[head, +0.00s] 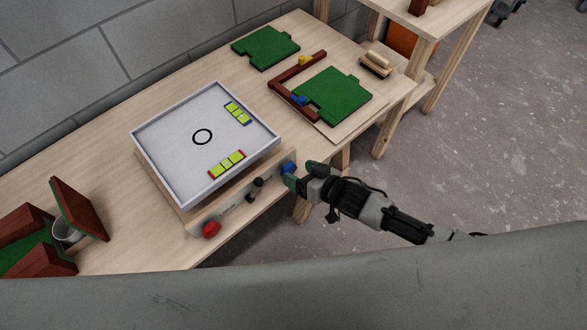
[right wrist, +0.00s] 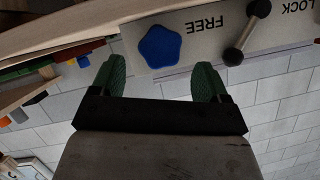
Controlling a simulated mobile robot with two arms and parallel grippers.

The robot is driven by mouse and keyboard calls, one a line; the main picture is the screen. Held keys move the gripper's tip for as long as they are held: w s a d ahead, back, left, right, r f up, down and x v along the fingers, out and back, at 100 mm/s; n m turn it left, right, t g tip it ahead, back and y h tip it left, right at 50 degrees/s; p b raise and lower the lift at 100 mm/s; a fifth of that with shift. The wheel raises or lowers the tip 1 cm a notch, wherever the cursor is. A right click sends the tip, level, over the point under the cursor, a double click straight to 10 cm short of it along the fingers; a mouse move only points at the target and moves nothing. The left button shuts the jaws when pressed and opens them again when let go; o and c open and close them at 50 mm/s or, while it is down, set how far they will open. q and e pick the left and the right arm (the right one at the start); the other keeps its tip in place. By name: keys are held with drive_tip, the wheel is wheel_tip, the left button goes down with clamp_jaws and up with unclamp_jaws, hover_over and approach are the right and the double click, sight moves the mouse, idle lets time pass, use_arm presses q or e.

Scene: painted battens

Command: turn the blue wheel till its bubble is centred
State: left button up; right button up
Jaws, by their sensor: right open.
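The blue wheel (head: 289,168) is on the front panel of the tilting tray (head: 165,120), at its right end. In the right wrist view it is a blue lobed knob (right wrist: 159,46). My right gripper (head: 298,175) is open in front of it. In the wrist view its green fingertips (right wrist: 160,68) are on either side of the knob and a little short of it, not closed on it. A yellow-green vial with blue ends (head: 237,113) lies on the tray; its bubble is too small to make out. My left gripper is not in view.
A black lever (head: 256,188) and a red wheel (head: 211,229) are on the same panel, the lever between the wheels. Another vial has red ends (head: 226,163). Green boards (head: 335,95) lie on the bench behind, and dark red blocks (head: 78,208) stand at left.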

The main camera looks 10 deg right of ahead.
sight(290, 171)
drive_tip(key=shift+x, duration=1.5)
drive_tip(key=shift+c, duration=0.2)
drive_tip(key=c, duration=0.9)
drive_tip(key=shift+s+a+n+t+h+p, duration=0.15)
drive_tip(key=shift+n+t+h+p, duration=0.35)
drive_tip(key=shift+n, duration=0.4)
drive_tip(key=shift+a+n+h, duration=0.1)
drive_tip(key=shift+n+h, duration=0.4)
drive_tip(key=shift+n, duration=0.2)
drive_tip(key=shift+s+n+t+h, duration=0.1)
drive_tip(key=shift+n+t+h, duration=0.3)
drive_tip(key=shift+n, duration=0.3)
